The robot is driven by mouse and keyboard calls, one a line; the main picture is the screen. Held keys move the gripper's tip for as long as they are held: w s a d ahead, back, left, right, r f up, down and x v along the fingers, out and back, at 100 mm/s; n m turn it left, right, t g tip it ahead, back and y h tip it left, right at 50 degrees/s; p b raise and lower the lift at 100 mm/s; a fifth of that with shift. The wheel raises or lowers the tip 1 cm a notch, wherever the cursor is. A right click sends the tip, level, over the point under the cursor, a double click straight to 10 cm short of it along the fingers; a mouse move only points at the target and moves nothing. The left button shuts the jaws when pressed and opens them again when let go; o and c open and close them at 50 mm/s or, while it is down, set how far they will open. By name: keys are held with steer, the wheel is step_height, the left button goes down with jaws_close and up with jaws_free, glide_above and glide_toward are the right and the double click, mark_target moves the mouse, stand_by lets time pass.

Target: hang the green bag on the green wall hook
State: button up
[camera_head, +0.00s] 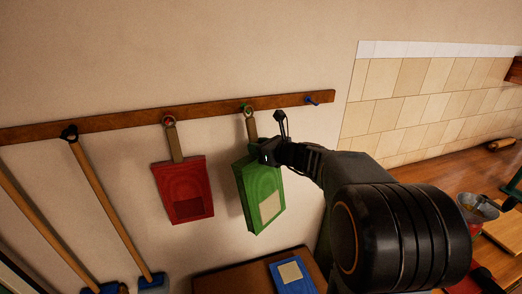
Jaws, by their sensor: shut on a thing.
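The green bag (262,192) is up against the wall, turned a little, with its tan strap rising to a ring. The ring overlaps the green wall hook (243,106) on the wooden rail; I cannot tell for certain whether it is around the hook or just in front of it. My gripper (266,151) comes in from the right and is shut on the green bag at its top, by the base of the strap. The fingertips are small and partly hidden against the bag.
The red bag (184,190) hangs on a red hook at left. The blue hook (311,101) at the rail's right end is bare. Long-handled tools hang further left. A blue bag (292,277) lies on a brown surface below. A counter (450,180) with a metal bucket is at right.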

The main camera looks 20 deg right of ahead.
steer(key=shift+w, duration=1.05)
steer(key=shift+w+f+b, duration=0.15)
steer(key=shift+f+b, duration=0.15)
steer(key=shift+f, duration=0.1)
steer(key=o, duration=1)
steer(key=shift+s+d, duration=0.25)
steer(key=shift+s, duration=0.1)
steer(key=shift+v, duration=1.85)
